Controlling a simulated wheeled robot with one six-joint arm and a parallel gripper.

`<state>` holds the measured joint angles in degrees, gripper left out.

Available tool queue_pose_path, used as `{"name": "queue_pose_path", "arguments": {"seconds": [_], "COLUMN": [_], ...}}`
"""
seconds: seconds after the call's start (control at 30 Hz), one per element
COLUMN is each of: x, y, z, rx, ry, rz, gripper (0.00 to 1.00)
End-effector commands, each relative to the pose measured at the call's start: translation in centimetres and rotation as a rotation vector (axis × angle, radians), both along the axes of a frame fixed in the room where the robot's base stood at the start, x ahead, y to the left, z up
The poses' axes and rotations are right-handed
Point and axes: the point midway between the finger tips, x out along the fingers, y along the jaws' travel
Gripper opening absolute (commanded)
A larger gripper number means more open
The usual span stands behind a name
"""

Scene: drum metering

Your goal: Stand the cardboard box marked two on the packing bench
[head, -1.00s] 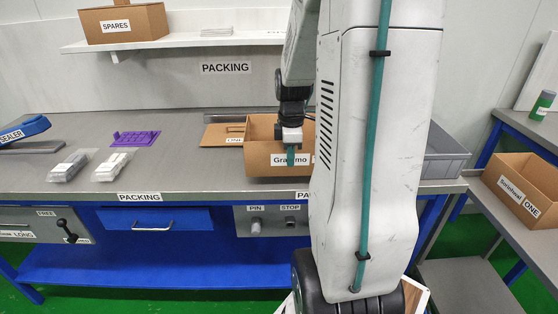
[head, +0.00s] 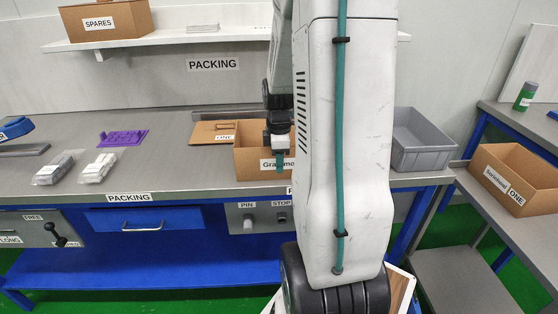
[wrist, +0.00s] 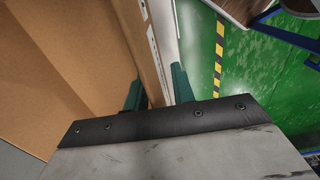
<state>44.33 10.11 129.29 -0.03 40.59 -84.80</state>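An open cardboard box (head: 248,167) with a partly covered label reading "Gra…" is at the front of the packing bench (head: 180,170). My arm hides its right part, so I cannot read its number. The box looks upright at the bench top; I cannot tell whether its base touches. My gripper (head: 279,163) is at its front wall, one green finger inside and one outside. In the wrist view, the fingers (wrist: 158,92) straddle the cardboard wall (wrist: 135,45) closely and appear shut on it.
A grey tray (head: 422,160) stands right of my arm. A flat cardboard piece marked ONE (head: 205,132) lies behind the box. A box marked ONE (head: 500,195) is on the right-hand table. Wrapped packs (head: 98,167) and a purple rack (head: 122,138) lie left.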

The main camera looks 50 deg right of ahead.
Motion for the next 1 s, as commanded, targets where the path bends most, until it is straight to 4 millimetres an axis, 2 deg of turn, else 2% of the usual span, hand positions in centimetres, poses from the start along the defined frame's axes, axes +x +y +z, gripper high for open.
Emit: {"name": "queue_pose_path", "arguments": {"seconds": [0.2,0.33,0.7,0.83,1.0], "x": [0.0,0.0,0.1,0.0,0.1], "y": [0.0,0.0,-0.1,0.0,0.3], "z": [0.1,1.2,8.9,10.9,12.3], "rx": [-0.001,-0.002,-0.004,-0.003,-0.002], "ry": [-0.001,-0.001,-0.003,-0.003,-0.001], "rz": [0.0,0.0,0.0,0.0,-0.004], "gripper": [0.25,0.25,0.25,0.25,0.25]}}
